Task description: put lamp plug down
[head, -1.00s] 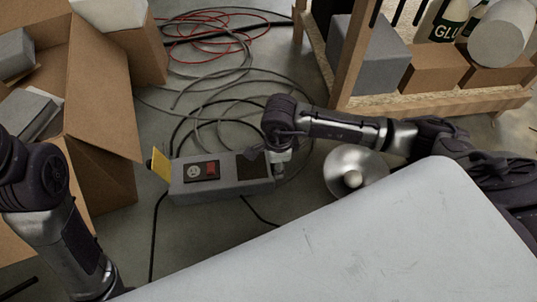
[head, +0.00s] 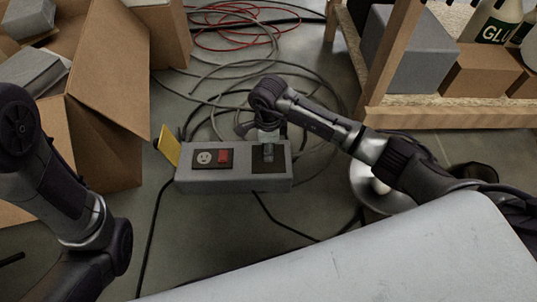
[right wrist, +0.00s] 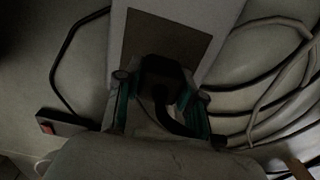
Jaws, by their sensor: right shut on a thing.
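A grey power box (head: 235,182) lies on the floor in the head view, with an outlet, a red switch and a dark plate at its right end. My right gripper (head: 268,150) is over that plate, pointing down. In the right wrist view my right gripper (right wrist: 160,103) is shut on the black lamp plug (right wrist: 162,75), whose cord bends back between the fingers. The plug lies in front of the box's dark plate (right wrist: 165,38); whether it touches cannot be told. My left arm shows at the left, but its gripper is out of view.
Grey and red cables (head: 215,75) lie coiled behind the box. A shiny round metal thing (head: 368,190) is partly behind my right arm. An open cardboard box (head: 105,75) stands left, a wooden shelf (head: 450,115) right. A pale surface (head: 400,255) fills the front.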

